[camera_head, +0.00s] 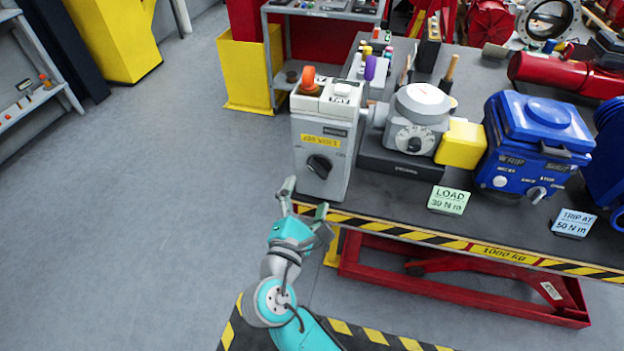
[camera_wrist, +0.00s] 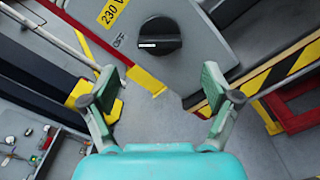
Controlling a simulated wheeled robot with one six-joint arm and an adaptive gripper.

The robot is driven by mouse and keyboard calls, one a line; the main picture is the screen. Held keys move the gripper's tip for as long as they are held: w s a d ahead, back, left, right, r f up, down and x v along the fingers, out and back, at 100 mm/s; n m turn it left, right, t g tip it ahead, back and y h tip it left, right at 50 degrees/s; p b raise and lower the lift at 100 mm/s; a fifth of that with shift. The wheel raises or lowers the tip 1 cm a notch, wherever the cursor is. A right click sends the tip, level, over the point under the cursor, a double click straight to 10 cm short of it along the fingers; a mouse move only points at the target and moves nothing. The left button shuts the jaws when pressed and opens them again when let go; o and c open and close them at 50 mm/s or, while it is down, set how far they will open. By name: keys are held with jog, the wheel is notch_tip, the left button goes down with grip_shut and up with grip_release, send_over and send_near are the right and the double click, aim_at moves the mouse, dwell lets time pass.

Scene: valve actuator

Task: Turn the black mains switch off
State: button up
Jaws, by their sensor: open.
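The black mains switch (camera_head: 319,166) is a round rotary knob on the front of a grey box (camera_head: 308,134) with a yellow 230 V label. In the wrist view the knob (camera_wrist: 160,37) shows a white line on its grip bar, and lettering that looks like "OFF" stands to its left. My gripper (camera_head: 304,199) is open and empty, in front of and below the knob in the head view. In the wrist view its two fingers (camera_wrist: 158,90) are spread apart, with the knob beyond and between them. They appear not to touch it.
The box stands at the left end of a lift table with a striped edge (camera_head: 420,236). A grey actuator (camera_head: 414,125) with a yellow block and a blue unit (camera_head: 535,145) stand to its right. An orange-topped knob (camera_head: 308,80) is on the box. The floor at left is clear.

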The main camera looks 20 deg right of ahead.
jog(key=shift+v, duration=2.5)
jog(key=s+d+f+m+y, duration=0.25)
jog(key=s+f+y, duration=0.25)
jog(key=s+f, duration=0.25)
jog(key=s+d+f+m+y, duration=0.1)
jog(key=s+d+f+y, duration=0.25)
jog(key=s+f, duration=0.4)
jog(key=s+r+m+y, duration=0.1)
jog(key=s+r+m, duration=0.1)
jog(key=s+m, duration=0.6)
jog(key=s+d+r+m+y, duration=0.1)
jog(key=s+r+m, duration=0.2)
jog(key=s+m, duration=0.5)
jog(key=v, duration=0.2)
jog(key=shift+s, duration=0.4)
